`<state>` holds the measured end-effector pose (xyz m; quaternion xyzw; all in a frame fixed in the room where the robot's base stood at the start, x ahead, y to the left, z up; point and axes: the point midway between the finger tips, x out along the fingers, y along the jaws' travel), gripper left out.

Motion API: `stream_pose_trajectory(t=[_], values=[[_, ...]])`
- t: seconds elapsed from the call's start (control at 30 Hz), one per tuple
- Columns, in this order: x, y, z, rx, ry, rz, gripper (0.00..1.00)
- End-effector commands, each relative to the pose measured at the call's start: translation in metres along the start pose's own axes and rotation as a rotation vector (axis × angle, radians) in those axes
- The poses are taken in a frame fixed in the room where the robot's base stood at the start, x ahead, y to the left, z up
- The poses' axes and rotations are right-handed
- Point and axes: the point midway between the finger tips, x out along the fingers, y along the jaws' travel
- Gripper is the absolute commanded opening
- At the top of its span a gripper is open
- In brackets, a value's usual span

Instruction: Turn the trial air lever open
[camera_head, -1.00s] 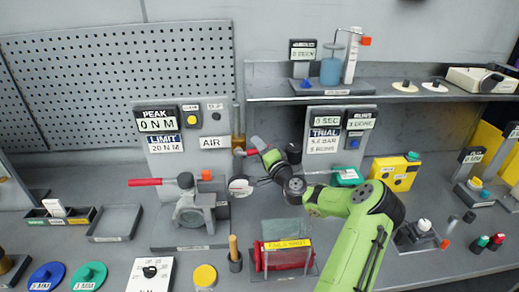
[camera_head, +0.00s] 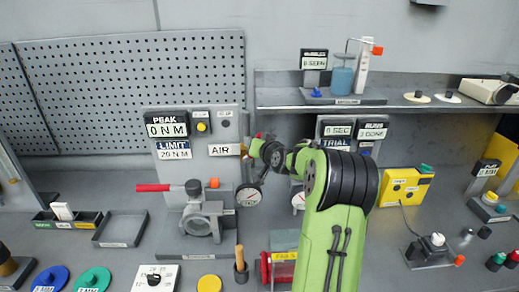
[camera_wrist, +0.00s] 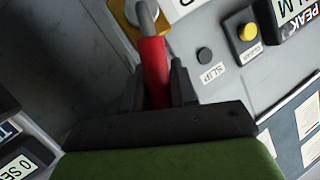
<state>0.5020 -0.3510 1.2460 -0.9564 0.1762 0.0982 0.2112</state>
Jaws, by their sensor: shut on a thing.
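The red air lever (camera_wrist: 152,65) is in the wrist view, with a grey bent end at the top by a brass-coloured fitting (camera_wrist: 130,25). My gripper (camera_wrist: 157,88) is shut on this red handle, one dark finger on each side. In the head view my gripper (camera_head: 257,148) is beside the AIR label (camera_head: 224,150), at the right edge of the PEAK/LIMIT board. The lever is mostly hidden there; a small bit of red shows at my gripper.
A grey valve (camera_head: 203,218) with another red handle (camera_head: 153,187) stands left of my arm. A round gauge (camera_head: 249,196) is just below my gripper. The TRIAL panel (camera_head: 335,143) is partly behind my arm. A shelf (camera_head: 400,107) runs above it.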

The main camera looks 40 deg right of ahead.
Motion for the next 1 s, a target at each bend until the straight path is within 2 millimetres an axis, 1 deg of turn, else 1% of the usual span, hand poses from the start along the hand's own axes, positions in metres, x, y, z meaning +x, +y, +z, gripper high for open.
stream_pose_trajectory(t=[0.03, 0.13, 0.4, 0.67, 1.0], values=[[0.001, -0.004, 0.001, -0.040, -0.007, 0.011, 0.00], [0.003, -0.010, 0.001, -0.106, -0.027, 0.038, 0.00], [0.006, -0.018, 0.003, -0.236, -0.067, 0.094, 0.00], [0.007, -0.021, 0.004, -0.290, -0.084, 0.119, 0.00], [0.008, -0.021, 0.004, -0.297, -0.089, 0.123, 0.00]])
